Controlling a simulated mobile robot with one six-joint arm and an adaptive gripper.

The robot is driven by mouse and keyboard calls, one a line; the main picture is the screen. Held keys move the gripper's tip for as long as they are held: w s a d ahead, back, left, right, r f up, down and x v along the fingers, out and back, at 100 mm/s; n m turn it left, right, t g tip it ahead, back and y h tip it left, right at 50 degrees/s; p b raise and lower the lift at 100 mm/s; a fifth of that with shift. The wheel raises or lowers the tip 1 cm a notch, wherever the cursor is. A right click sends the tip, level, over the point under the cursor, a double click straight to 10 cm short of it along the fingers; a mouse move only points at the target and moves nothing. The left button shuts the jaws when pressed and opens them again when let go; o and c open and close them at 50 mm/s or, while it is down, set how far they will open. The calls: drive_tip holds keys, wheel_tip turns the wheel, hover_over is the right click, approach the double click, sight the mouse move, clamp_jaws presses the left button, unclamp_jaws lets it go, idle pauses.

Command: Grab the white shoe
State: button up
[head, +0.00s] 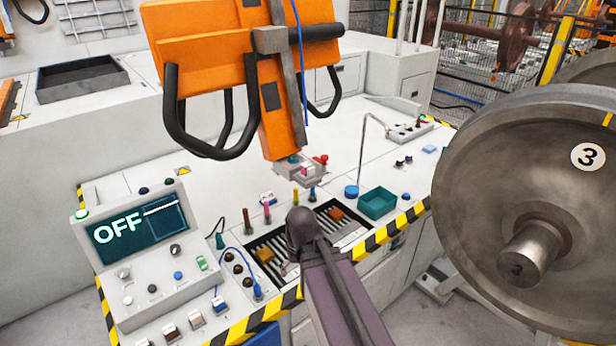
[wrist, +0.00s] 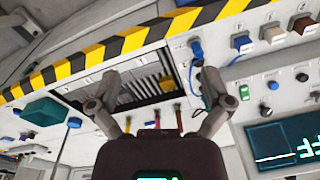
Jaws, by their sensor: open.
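I cannot make out a clear white shoe in either view. A small whitish block (head: 306,170) with a red knob sits under the orange gantry head (head: 235,60) in the head view, but I cannot tell whether it is the shoe. My gripper (wrist: 160,88) is open in the wrist view, its two fingers spread apart with nothing between them. It hangs over the console, near the slotted black tray (wrist: 140,85). In the head view my arm reaches up from the bottom centre over the console edge and partly hides that tray.
The control panel (head: 130,235) reading OFF stands at left. A teal bin (head: 377,203) and several upright coloured tools stand near the slotted tray. A large steel wheel (head: 480,190) marked 3 fills the right side. A striped edge (head: 390,232) borders the console.

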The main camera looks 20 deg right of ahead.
drive_tip(key=w+d+r+n+t+y, duration=0.2)
drive_tip(key=w+d+t+y, duration=0.1)
drive_tip(key=w, duration=0.7)
drive_tip(key=n+t+y, duration=0.1)
drive_tip(key=n+t, duration=0.1)
drive_tip(key=t, duration=0.7)
approach(312, 174)
drive_tip(key=shift+s+d+r+b, duration=0.2)
drive_tip(key=shift+s+b, duration=0.1)
drive_tip(key=shift+s, duration=0.15)
drive_tip(key=shift+a, duration=0.1)
drive_tip(key=shift+b+x, duration=1.65)
drive_tip(key=shift+x, duration=2.7)
drive_tip(key=shift+b+x, duration=1.1)
drive_tip(key=shift+x, duration=1.45)
